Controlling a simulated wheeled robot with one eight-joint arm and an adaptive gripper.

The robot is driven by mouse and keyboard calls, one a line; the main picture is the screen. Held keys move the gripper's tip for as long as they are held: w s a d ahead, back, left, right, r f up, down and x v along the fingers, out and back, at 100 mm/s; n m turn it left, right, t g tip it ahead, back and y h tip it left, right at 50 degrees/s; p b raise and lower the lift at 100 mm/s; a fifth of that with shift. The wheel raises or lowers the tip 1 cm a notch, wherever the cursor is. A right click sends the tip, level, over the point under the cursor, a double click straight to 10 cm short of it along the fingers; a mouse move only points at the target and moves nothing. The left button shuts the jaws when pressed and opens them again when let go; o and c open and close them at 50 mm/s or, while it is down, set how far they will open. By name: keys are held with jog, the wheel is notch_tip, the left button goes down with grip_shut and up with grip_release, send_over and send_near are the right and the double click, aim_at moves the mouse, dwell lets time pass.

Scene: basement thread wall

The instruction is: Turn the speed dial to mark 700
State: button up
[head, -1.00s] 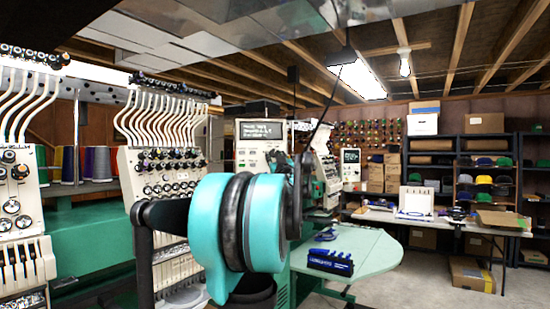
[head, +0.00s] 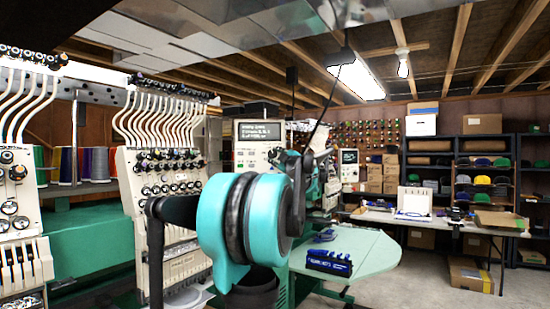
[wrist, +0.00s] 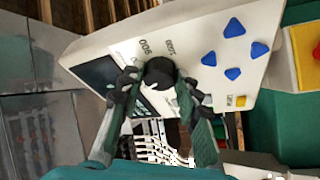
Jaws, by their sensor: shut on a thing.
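The speed dial (wrist: 159,74) is a round black knob on the sloping white control panel (wrist: 205,35) in the wrist view. The marks 900 and 1000 are printed beside it and appear turned over. Mark 700 is not readable; the left finger and knob cover part of the scale. My gripper (wrist: 160,86) is shut on the dial, one dark fingertip at each side. A small light spot shows near the knob's lower right edge; I cannot tell its reading. In the head view the panel (head: 246,155) stands behind my turquoise arm joint, and my gripper is hidden.
Blue arrow buttons (wrist: 234,28) and a yellow button (wrist: 240,101) lie on the panel right of the dial. A dark screen lies left of it. Multi-needle machine heads (head: 165,190) stand at left. A pale green table (head: 365,255) bears a blue box (head: 328,262).

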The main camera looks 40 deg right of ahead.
jog(key=shift+n, duration=0.7)
jog(key=o, duration=1.2)
jog(key=shift+c, duration=0.2)
jog(key=v, duration=1.2)
jog(key=shift+r, duration=0.2)
jog(key=shift+s+d, duration=0.1)
